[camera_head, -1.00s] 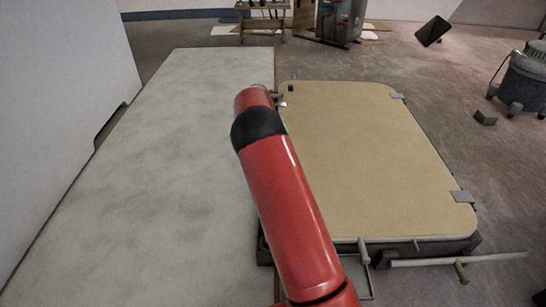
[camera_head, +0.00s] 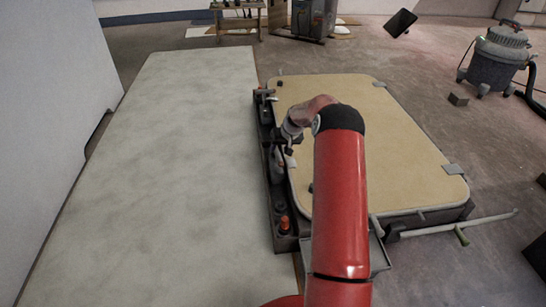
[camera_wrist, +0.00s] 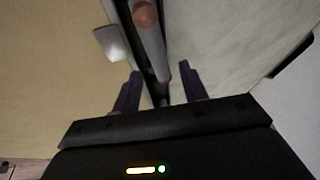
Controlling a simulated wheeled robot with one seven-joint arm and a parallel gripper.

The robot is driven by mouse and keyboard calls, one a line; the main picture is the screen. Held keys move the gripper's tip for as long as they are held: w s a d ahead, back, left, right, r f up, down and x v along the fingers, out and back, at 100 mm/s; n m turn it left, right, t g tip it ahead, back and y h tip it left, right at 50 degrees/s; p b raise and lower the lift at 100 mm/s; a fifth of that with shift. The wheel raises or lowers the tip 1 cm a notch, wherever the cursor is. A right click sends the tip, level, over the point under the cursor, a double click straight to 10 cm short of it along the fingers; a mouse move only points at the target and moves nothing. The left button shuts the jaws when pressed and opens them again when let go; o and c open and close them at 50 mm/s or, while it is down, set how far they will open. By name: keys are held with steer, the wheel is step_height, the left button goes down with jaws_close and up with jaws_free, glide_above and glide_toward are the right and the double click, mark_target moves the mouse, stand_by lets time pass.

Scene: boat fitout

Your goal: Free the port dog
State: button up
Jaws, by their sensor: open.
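The tan hatch panel (camera_head: 375,135) lies flat with a pale rim, and it fills the left of the wrist view (camera_wrist: 50,70). My gripper (camera_head: 287,146) is low over the panel's left edge, partly hidden by my red arm. In the wrist view my gripper (camera_wrist: 160,70) is open, with a dark finger on either side of a grey lever-like bar (camera_wrist: 152,50). The bar has a round copper-coloured spot near its far end and looks like a dog. Contact with the fingers cannot be told. A pale metal tab (camera_wrist: 112,43) sits on the panel's edge beside it.
A dark narrow trough (camera_head: 266,160) runs along the panel's left side, with an orange-topped item (camera_head: 284,224) at its near end. A long pale board (camera_head: 160,150) lies left of it. A pale rod (camera_head: 460,225) sticks out at the front right. A vacuum (camera_head: 498,55) stands back right.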

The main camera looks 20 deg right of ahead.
mark_target(276, 155)
steer(key=x, duration=0.6)
steer(key=shift+w+a+f+b, duration=0.1)
steer(key=shift+w+f+b, duration=0.1)
steer(key=shift+f+b, duration=0.2)
jaws_close()
steer(key=shift+m, duration=0.5)
steer(key=shift+h, duration=0.3)
